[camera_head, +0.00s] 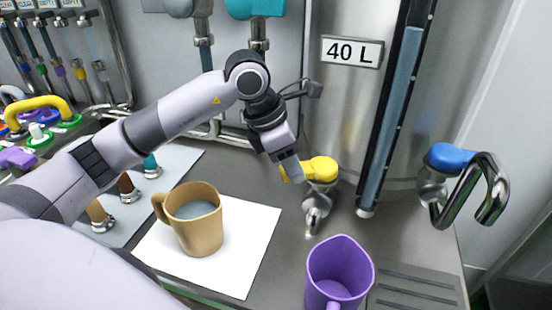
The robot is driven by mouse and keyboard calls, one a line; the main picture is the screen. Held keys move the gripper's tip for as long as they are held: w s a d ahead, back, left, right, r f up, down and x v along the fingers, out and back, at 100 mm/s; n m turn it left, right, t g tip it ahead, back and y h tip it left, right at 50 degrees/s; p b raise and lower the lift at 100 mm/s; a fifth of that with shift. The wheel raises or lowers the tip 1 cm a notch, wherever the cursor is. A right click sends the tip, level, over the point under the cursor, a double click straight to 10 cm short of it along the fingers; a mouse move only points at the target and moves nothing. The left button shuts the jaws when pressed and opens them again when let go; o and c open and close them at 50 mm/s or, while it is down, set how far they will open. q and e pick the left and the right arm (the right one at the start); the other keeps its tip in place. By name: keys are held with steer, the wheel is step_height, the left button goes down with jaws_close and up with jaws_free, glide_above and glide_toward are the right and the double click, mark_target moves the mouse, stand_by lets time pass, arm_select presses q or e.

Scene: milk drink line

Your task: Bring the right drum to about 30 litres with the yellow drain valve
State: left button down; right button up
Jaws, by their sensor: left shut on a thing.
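The right drum (340,110) is a tall steel cylinder with a "40 L" sign (352,51). Its upright sight tube (390,115) shows a blue-grey column reaching high, near the top of the picture. The yellow drain valve (320,168) sits low on the drum, with a steel spout (316,208) below it. My left gripper (290,170) is shut on the left end of the yellow valve handle and partly hides it. I see no stream from the spout. My right gripper is not in view.
A purple mug (338,262) stands in front of the spout, beside a slotted drain grate (415,290). A tan mug (200,232) with liquid stands on a white sheet (255,245). A blue valve (450,157) with a bent steel pipe is at the right. Coloured valves crowd the left.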

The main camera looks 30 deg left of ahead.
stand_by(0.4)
arm_select(q)
steer(key=c, duration=0.6)
jaws_free()
steer(key=shift+c, duration=0.2)
steer(key=v, duration=0.7)
steer(key=shift+b, duration=0.3)
steer(key=shift+r, duration=0.1)
